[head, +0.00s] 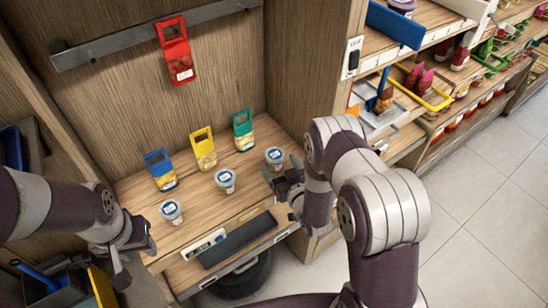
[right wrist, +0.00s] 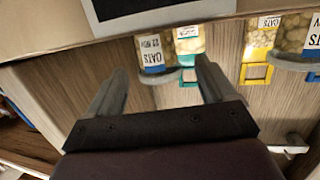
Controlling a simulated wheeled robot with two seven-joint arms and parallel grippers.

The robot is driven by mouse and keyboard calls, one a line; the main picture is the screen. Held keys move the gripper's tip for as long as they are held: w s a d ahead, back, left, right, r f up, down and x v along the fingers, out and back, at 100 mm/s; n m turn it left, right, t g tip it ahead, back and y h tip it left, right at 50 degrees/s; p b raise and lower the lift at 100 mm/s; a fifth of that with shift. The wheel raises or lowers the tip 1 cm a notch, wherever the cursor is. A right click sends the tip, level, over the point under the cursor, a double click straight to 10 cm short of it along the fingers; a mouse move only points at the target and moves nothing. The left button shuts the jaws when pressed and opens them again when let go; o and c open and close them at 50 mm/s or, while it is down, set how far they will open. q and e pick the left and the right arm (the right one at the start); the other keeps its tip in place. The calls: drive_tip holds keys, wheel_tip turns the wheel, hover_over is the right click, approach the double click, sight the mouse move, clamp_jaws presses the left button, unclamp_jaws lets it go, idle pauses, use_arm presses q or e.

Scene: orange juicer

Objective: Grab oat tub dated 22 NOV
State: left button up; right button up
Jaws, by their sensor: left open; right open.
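Three small tubs with pale lids stand in a slanting row on the wooden counter: a left tub (head: 171,211), a middle tub (head: 225,181) and a right tub (head: 274,158). My right gripper (head: 288,186) is open, just in front of the right tub. In the right wrist view, upside down, an oats tub (right wrist: 155,52) is ahead of the open fingers, toward the gap between them; its label seems to read 22 NOV. Another oats tub (right wrist: 297,42) is cut off at the right edge, its date only partly visible. My left gripper (head: 140,243) is open and empty near the counter's left front.
Blue (head: 160,169), yellow (head: 203,149) and green (head: 243,129) packs stand behind the tubs. A red pack (head: 175,52) hangs from a rail. A dark panel (head: 238,240) lies along the counter's front. A wooden side wall (head: 312,70) bounds the right.

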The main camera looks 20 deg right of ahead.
sight(278, 159)
drive_tip(key=x, duration=0.2)
drive_tip(key=r+x, duration=0.1)
drive_tip(key=x, duration=0.1)
drive_tip(key=shift+d+p, duration=0.1)
drive_tip(key=shift+p, duration=0.25)
drive_tip(key=shift+w+f, duration=0.15)
drive_tip(key=shift+w, duration=0.1)
drive_tip(key=c, duration=1)
